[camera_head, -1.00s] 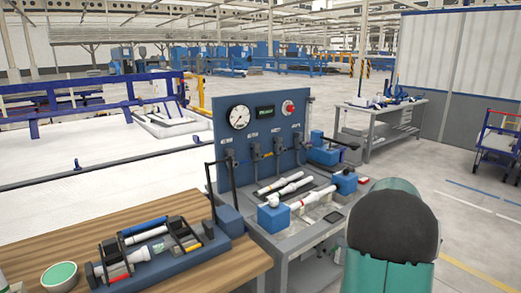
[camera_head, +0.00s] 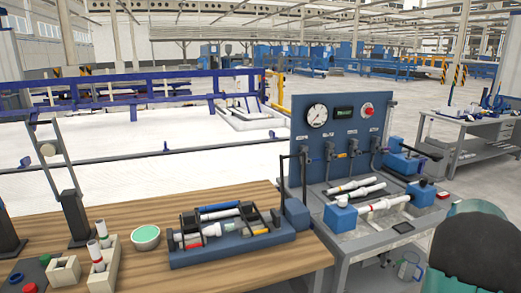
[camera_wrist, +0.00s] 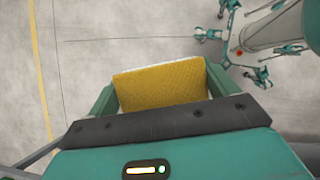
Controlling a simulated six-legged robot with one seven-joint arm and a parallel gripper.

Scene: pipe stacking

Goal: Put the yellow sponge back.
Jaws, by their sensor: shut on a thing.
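The yellow sponge (camera_wrist: 160,86) is between the two green fingers of my gripper (camera_wrist: 162,88) in the wrist view. My gripper is shut on it, one finger against each side, and holds it above the grey floor. In the head view my gripper and the sponge do not show; only part of my green and black arm is at the lower right. No other sponge shows, and I cannot tell which spot on the tables belongs to it.
A wooden table (camera_head: 215,270) carries a blue pipe rack (camera_head: 235,250), a green bowl (camera_head: 146,236) and beige blocks (camera_head: 103,262). To its right stands a test bench (camera_head: 345,262) with a gauge panel (camera_head: 335,125) and white pipes. Open floor lies behind the bench.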

